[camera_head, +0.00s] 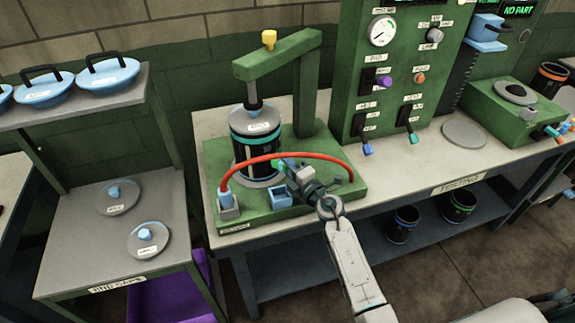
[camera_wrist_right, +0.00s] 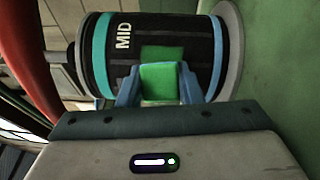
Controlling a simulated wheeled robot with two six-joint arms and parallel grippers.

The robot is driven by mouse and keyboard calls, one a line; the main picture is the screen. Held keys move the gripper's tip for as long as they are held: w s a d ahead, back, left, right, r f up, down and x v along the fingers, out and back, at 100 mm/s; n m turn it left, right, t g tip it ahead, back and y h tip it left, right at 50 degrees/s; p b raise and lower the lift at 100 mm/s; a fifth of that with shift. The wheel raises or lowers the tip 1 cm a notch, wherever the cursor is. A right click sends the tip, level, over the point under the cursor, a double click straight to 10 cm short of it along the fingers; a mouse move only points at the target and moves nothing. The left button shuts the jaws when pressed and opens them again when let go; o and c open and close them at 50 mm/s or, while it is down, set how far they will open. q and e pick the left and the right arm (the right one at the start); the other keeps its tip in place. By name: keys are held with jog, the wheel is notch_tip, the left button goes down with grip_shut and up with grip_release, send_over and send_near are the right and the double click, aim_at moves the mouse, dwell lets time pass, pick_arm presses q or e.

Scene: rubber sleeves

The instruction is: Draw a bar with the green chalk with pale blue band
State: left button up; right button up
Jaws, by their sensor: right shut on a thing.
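My right gripper (camera_head: 279,165) is in front of the black sleeve (camera_head: 241,150) on the green press. In the right wrist view its blue fingers (camera_wrist_right: 160,88) are shut on the green chalk (camera_wrist_right: 161,85), whose bright green end faces the camera. The pale blue band cannot be made out. The sleeve also shows close behind the chalk in the wrist view (camera_wrist_right: 205,50), with a teal band and the word MID. A darker green patch (camera_wrist_right: 161,53) shows on the sleeve just beyond the chalk. I cannot tell whether the chalk touches the sleeve. My left gripper is not in view.
A red hose (camera_head: 300,156) arches across the press base in front of the sleeve, close to my right gripper. A small blue holder (camera_head: 279,199) sits below. The press arm (camera_head: 275,54) is overhead. A green gauge panel (camera_head: 395,85) stands to the right.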

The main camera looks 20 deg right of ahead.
jog(key=shift+w+d, duration=1.05)
jog(key=shift+d, duration=0.2)
jog(key=shift+w+d, duration=0.25)
jog(key=shift+d, duration=0.05)
jog(key=shift+s+a+r+p, duration=0.1)
jog(key=shift+s+a+p, duration=0.5)
jog(key=shift+a, duration=0.2)
jog(key=shift+s+a+p, duration=0.45)
jog(key=shift+s+a, duration=0.25)
jog(key=shift+a, duration=0.15)
jog(key=shift+s+d+p, duration=0.3)
jog(key=shift+s+d, duration=1.3)
jog(key=shift+s, duration=0.15)
jog(key=shift+s+d, duration=0.4)
jog(key=shift+s, duration=0.05)
